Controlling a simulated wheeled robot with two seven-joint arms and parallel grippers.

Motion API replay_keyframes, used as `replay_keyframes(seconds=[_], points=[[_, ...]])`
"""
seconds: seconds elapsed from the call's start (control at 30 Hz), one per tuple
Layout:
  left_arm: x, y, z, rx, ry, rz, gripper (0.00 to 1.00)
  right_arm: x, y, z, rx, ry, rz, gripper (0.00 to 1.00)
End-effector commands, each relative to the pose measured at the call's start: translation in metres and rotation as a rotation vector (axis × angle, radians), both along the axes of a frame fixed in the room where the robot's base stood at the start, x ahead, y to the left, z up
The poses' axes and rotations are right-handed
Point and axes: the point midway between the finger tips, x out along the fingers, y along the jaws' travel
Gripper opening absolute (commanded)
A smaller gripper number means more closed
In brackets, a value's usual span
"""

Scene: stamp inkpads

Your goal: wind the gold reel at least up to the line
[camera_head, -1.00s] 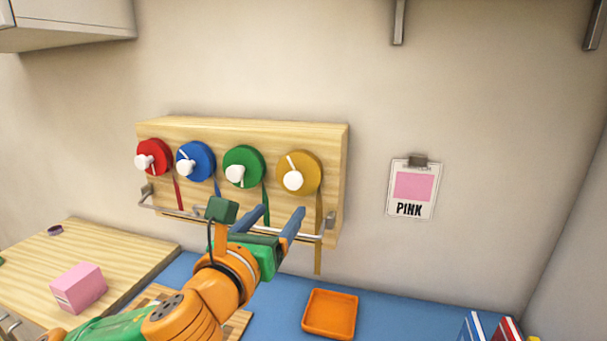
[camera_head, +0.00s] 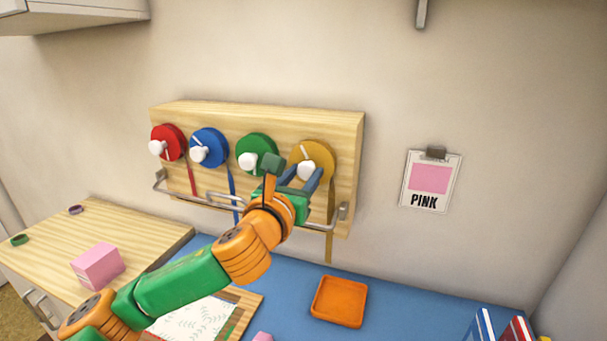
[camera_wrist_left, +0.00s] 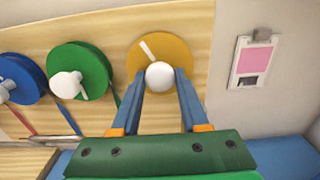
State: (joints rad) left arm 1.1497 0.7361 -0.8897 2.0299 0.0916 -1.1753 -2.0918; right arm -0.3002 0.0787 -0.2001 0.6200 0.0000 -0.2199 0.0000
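The gold reel (camera_head: 319,154) is the rightmost of the reels on a wooden wall board (camera_head: 352,150). It has a white knob low on its face and a white mark above. Its gold ribbon (camera_head: 330,236) hangs down past the metal rail. My left gripper (camera_head: 304,178) is at the gold reel's knob. In the left wrist view the knob (camera_wrist_left: 159,76) sits between the tips of the two blue fingers (camera_wrist_left: 161,82), which stand apart on either side of it. I cannot tell whether they touch it. The line is not visible. My right gripper is not in view.
Green (camera_head: 257,145), blue (camera_head: 209,146) and red (camera_head: 169,141) reels sit to the left, with white knobs. A metal rail (camera_head: 182,195) runs below. A pink card (camera_head: 430,181) hangs right. An orange tray (camera_head: 339,301) lies on the blue counter; a pink block (camera_head: 97,265) stands left.

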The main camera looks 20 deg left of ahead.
Motion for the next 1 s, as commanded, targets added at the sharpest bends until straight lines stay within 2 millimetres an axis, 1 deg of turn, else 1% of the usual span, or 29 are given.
replay_keyframes(seconds=[0.03,0.1,0.37,0.53,0.67,1.0], points=[[0.0,0.0,0.0,0.0,-0.001,-0.001,0.18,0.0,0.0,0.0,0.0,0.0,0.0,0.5],[0.0,0.0,0.0,0.0,-0.001,-0.001,0.0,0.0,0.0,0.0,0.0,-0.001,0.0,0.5],[0.0,0.0,0.001,-0.02,0.0,-0.001,0.0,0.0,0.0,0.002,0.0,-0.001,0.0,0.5],[0.0,0.0,0.001,-0.092,0.004,0.0,0.0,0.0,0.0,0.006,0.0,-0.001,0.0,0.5],[0.0,0.0,0.002,-0.188,0.007,0.0,0.0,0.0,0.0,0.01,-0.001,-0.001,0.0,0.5],[0.0,-0.001,0.003,-0.508,0.017,-0.002,0.0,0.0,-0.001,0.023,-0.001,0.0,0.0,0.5]])
